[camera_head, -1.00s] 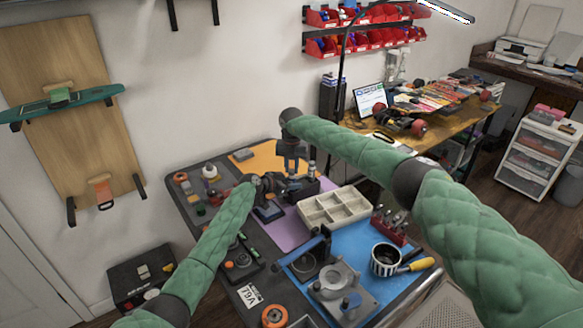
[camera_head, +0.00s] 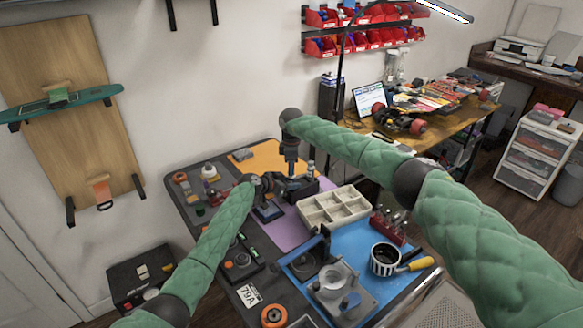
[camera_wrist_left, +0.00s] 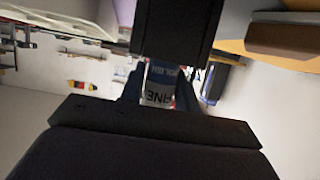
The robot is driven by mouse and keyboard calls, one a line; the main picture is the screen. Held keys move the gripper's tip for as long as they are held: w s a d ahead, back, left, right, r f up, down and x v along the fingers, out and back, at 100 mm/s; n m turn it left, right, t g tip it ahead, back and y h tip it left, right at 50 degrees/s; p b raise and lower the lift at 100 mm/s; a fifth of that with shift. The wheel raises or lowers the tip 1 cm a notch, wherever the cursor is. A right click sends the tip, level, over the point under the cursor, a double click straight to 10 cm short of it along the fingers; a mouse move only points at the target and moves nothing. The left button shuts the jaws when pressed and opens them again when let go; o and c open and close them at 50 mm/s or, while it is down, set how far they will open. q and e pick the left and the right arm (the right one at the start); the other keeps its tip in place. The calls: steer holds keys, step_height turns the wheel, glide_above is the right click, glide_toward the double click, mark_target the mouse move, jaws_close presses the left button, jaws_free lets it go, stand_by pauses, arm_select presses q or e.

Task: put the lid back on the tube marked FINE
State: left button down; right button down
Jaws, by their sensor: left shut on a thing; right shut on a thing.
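The tube marked FINE (camera_wrist_left: 160,84) shows in the left wrist view, with blue and white bands and part of its lettering in sight. My left gripper (camera_wrist_left: 159,93) is shut around it, one finger on each side. In the head view my left gripper (camera_head: 264,187) is over the back of the table, beside my right gripper (camera_head: 291,172), which points down from above. In the left wrist view the dark body of my right gripper (camera_wrist_left: 178,30) covers one end of the tube. The lid is hidden at my right gripper's fingertips; I cannot tell how it sits on the tube.
A beige compartment tray (camera_head: 334,207) stands right of the grippers. The purple mat (camera_head: 283,228) has some bare room.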

arm_select(q)
steer(key=shift+f, duration=0.1)
arm_select(e)
steer(key=m, duration=0.6)
steer(key=shift+m, duration=0.4)
steer(key=c, duration=1.2)
jaws_free()
steer(key=shift+s, duration=0.1)
step_height(320, 180, up, 12)
arm_select(q)
steer(key=c, duration=0.9)
jaws_free()
steer(key=shift+c, duration=0.2)
